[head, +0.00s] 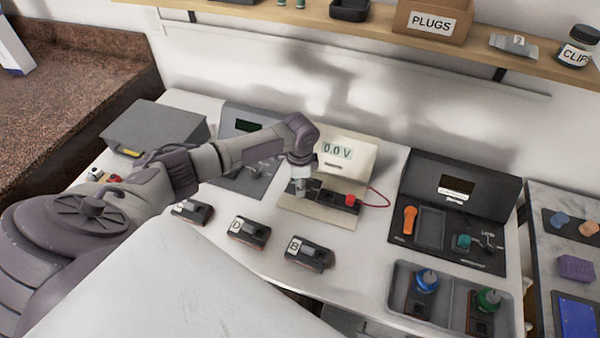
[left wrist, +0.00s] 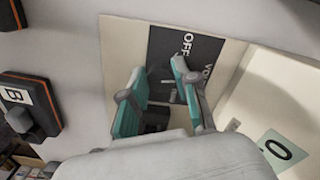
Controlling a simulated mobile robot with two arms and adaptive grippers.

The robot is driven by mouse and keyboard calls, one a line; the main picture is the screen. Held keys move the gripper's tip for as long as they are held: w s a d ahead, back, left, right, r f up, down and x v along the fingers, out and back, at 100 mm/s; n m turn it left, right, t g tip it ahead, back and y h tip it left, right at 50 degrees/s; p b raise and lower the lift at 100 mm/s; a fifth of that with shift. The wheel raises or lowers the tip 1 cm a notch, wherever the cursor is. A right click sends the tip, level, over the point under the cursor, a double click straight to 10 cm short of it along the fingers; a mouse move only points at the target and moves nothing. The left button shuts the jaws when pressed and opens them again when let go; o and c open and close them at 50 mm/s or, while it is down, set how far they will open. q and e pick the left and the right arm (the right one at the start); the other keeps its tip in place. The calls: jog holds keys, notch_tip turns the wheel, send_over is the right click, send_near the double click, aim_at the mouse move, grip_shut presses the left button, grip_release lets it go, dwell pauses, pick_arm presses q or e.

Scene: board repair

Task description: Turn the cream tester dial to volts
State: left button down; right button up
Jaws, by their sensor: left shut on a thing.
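The cream tester (head: 350,150) stands at the back of the white table, and its display (head: 337,150) reads 0.0 V. Its dark panel (left wrist: 203,50) shows the label OFF and part of a second label starting with VO in the left wrist view. My left gripper (head: 299,187) reaches down over the tester's base. Its teal-padded fingers (left wrist: 160,98) are shut on the dark dial (left wrist: 156,118), which is mostly hidden between and below them. I cannot tell the dial's exact setting. My right gripper is not in view.
A red plug (head: 352,200) with a red wire sits right of my left gripper. Lettered modules, including D (head: 247,232) and B (head: 310,253), lie in front. A dark station (head: 455,188) stands right, behind a grey tray (head: 451,316). A shelf (head: 360,32) runs above.

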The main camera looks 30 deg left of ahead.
pick_arm(q)
jog(key=shift+m, duration=1)
jog(key=shift+w, duration=0.1)
jog(key=c, duration=0.9)
grip_release()
jog(key=shift+o, duration=0.2)
jog(key=shift+r, duration=0.1)
notch_tip(320, 180, up, 12)
